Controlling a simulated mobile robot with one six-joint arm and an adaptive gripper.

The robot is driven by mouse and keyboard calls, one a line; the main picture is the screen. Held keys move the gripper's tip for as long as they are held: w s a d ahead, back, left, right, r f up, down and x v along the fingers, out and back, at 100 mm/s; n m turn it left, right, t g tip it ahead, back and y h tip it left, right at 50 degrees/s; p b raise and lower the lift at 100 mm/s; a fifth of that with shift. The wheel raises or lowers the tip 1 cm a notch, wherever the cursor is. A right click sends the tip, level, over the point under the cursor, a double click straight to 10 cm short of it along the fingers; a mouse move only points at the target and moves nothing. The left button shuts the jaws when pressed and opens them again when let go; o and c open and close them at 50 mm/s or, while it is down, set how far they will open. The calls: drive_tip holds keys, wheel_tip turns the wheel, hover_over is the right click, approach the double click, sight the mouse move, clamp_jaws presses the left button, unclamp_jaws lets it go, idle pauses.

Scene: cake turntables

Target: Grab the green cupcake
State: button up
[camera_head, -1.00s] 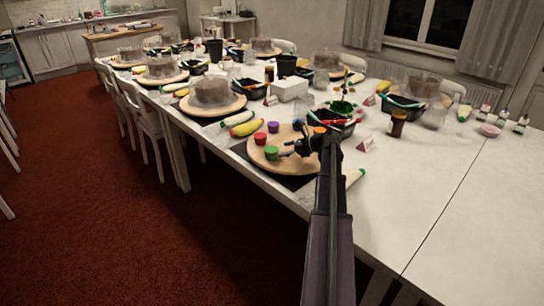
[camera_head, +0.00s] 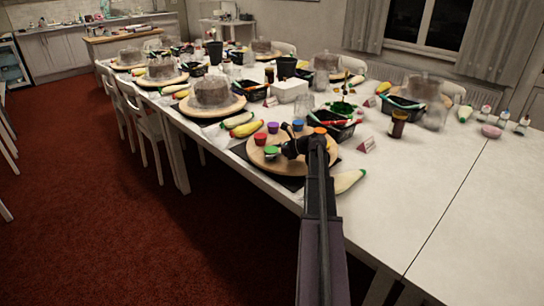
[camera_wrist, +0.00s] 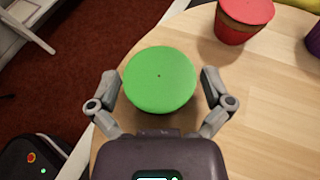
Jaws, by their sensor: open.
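The green cupcake (camera_wrist: 160,80) stands on the round wooden turntable (camera_wrist: 268,125), with its flat green top facing the wrist camera. It also shows in the head view (camera_head: 271,153), near the front left edge of the turntable. My gripper (camera_wrist: 158,85) is open, with one finger on each side of the green cupcake. A gap shows between the right finger and the cupcake; the left finger is very close to it. I cannot tell whether it touches. The cupcake's lower side is hidden under its top. In the head view my gripper (camera_head: 279,151) reaches in from the right.
A red cupcake (camera_wrist: 240,18) stands close by on the same turntable. Purple (camera_head: 273,127), blue (camera_head: 298,125) and orange (camera_head: 319,130) ones stand farther back. Piping bags (camera_head: 347,180) and a black tray (camera_head: 337,126) lie around the turntable.

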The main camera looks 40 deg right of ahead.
sight(271, 150)
idle(0.5)
drive_tip(key=c, duration=1)
drive_tip(key=shift+r, duration=0.2)
wheel_tip(271, 150, up, 3)
drive_tip(key=p, duration=0.3)
drive_tip(key=w+d, duration=0.2)
drive_tip(key=d, duration=0.3)
drive_tip(key=w+d+r+p, duration=0.1)
drive_tip(key=w+d, duration=0.1)
drive_tip(key=d, duration=0.3)
drive_tip(key=w+d+p, duration=0.1)
drive_tip(key=d, duration=0.4)
drive_tip(key=shift+w+r, duration=0.3)
drive_tip(key=shift+w, duration=0.1)
